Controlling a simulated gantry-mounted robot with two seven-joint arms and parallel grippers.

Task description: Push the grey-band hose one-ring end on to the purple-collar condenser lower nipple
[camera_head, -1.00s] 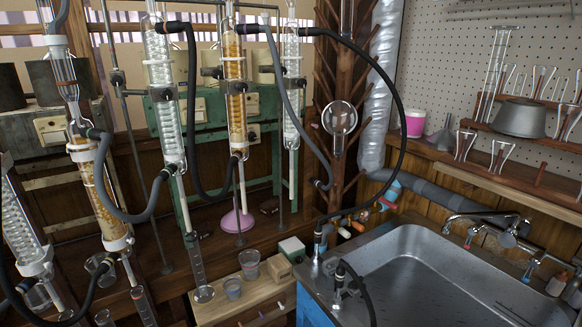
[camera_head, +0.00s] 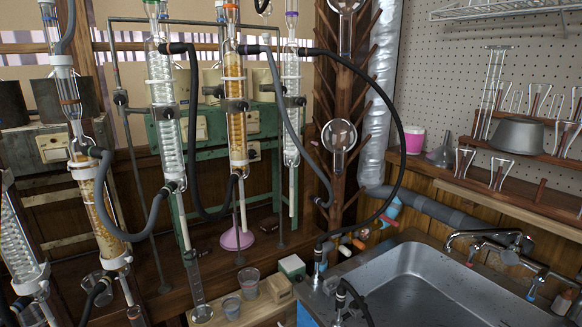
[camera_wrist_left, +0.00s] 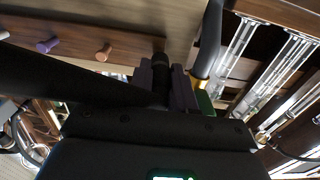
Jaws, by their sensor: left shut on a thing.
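The purple-collar condenser (camera_head: 291,95) stands upright right of the orange-filled condenser in the head view. Its purple collar shows at the top edge. Its lower nipple is too small to make out. A black hose (camera_head: 388,95) runs from its upper side to the sink. A grey hose (camera_head: 287,110) hangs in front of it, its dark lower end by the drying rack; I cannot make out any grey band or ring. In the left wrist view my left gripper (camera_wrist_left: 160,88) is shut on a black hose end (camera_wrist_left: 158,68). Neither gripper shows in the head view.
A grey hose with a yellow band (camera_wrist_left: 208,40) passes close beside my left fingers. Pegs (camera_wrist_left: 103,52) stick out of a wooden board nearby. Other condensers and looping hoses crowd the left. The metal sink (camera_head: 425,285) and beakers (camera_head: 249,279) are at the front.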

